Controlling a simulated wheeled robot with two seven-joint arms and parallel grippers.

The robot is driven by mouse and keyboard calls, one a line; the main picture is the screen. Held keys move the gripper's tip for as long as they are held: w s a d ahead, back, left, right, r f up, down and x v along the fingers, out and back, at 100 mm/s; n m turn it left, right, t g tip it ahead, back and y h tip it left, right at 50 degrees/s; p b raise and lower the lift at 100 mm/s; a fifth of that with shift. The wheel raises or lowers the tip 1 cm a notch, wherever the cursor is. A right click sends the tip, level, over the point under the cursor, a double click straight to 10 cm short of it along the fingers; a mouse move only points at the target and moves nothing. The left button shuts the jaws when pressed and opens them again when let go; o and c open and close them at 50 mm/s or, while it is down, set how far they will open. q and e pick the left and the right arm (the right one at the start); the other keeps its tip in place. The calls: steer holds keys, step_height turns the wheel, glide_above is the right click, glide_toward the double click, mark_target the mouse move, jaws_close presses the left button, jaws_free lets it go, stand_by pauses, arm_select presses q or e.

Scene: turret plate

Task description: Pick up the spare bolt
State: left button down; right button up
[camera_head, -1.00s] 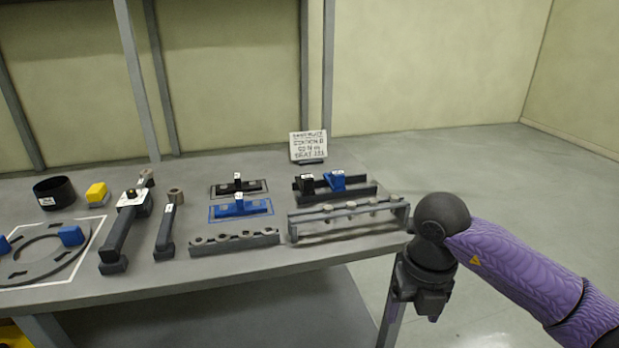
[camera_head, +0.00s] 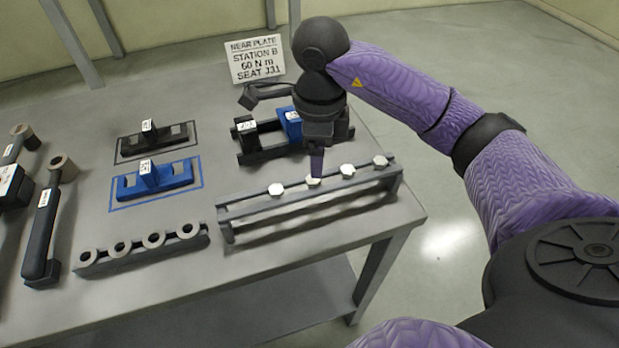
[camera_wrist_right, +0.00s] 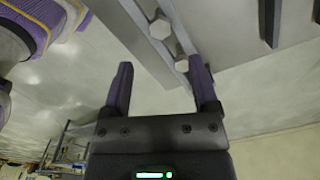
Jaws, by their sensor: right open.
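Several pale hex-head bolts sit heads up in a row along the raised grey rack (camera_head: 240,209) at the table's right. They include a left bolt (camera_head: 276,189), one by my gripper (camera_head: 313,182), another (camera_head: 347,170) and a right one (camera_head: 380,160). Nothing marks which is the spare. My right gripper (camera_head: 317,172) is open and points down over the rack, close to the second bolt from the left. In the right wrist view, a bolt head (camera_wrist_right: 182,63) lies near one fingertip of the empty gripper (camera_wrist_right: 160,63), and another bolt (camera_wrist_right: 160,28) is beyond. My left gripper is not in view.
A low rack with ring-shaped pieces (camera_head: 140,250) stands left of the bolt rack. Behind are a blue fixture (camera_head: 155,182), a black fixture (camera_head: 150,137) and a dark holder (camera_head: 262,142). A sign (camera_head: 254,60) stands at the back. The table's right edge is close.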

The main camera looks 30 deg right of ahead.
mark_target(313, 188)
steer(key=f, duration=0.3)
steer(key=f+b, duration=0.1)
steer(key=f, duration=0.1)
steer(key=shift+w+a+f, duration=0.25)
jaws_close()
